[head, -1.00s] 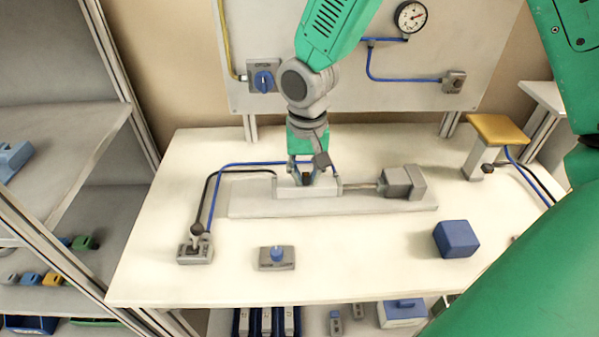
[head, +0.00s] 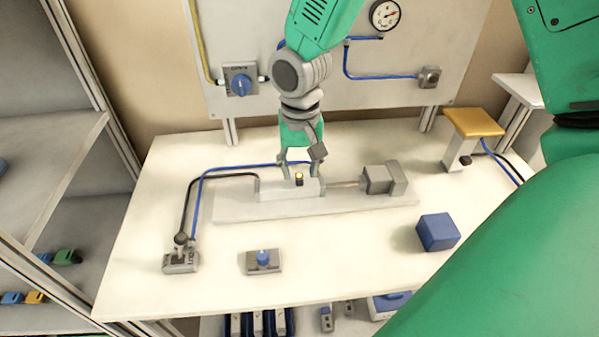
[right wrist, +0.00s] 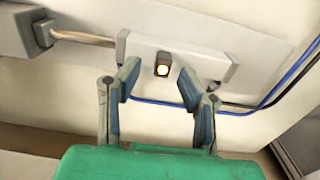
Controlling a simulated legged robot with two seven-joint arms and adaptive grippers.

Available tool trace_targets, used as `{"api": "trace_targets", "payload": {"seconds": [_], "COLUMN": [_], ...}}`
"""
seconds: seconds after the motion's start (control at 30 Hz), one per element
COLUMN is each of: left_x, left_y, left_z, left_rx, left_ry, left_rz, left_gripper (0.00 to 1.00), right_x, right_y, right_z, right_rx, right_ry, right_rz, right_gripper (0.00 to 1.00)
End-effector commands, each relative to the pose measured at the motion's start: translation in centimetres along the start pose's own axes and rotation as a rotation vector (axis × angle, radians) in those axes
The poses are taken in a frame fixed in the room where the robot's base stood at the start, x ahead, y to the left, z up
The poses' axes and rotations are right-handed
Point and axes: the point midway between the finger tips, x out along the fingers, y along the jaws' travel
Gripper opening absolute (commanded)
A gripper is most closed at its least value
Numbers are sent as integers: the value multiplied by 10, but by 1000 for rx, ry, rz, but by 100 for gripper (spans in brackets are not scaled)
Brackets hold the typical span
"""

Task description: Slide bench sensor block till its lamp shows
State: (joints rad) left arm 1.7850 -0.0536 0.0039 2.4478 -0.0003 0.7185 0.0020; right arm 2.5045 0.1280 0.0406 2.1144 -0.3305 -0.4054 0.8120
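The sensor block (head: 299,179) is a small dark block on top of the light grey cylinder body (head: 275,190), in the middle of the bench. Its lamp glows yellow-white in the right wrist view (right wrist: 163,70). My right gripper (head: 300,168) is over the cylinder from behind. Its two fingers stand apart on either side of the block. In the right wrist view the gripper (right wrist: 160,84) is open, with clear gaps between each finger and the block, and nothing is held. My left gripper is not in view.
The cylinder's rod runs right to a grey end block (head: 385,180). A lever valve (head: 181,262), a blue-knobbed box (head: 263,262) and a blue cube (head: 437,232) stand in front. Blue and black hoses run at the left. A yellow-topped stand (head: 473,123) is at the right.

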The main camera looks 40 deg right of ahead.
Motion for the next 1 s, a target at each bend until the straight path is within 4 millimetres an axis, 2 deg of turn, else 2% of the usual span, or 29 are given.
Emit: {"api": "trace_targets", "payload": {"seconds": [0.2, 0.43, 0.63, 1.0], "left_x": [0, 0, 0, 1], "left_y": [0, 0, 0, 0], "left_z": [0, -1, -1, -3], "left_rx": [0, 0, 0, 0], "left_ry": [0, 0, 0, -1], "left_rz": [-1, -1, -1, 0], "left_gripper": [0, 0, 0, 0], "right_x": [-49, -86, -98, -98], "right_y": [0, 0, 1, 1], "right_z": [-3, -5, -5, -5], "right_rx": [0, 0, 0, 0], "right_ry": [4, 1, -3, -3], "right_rz": [-5, -3, -1, -1], "right_gripper": [34, 34, 34, 34]}}
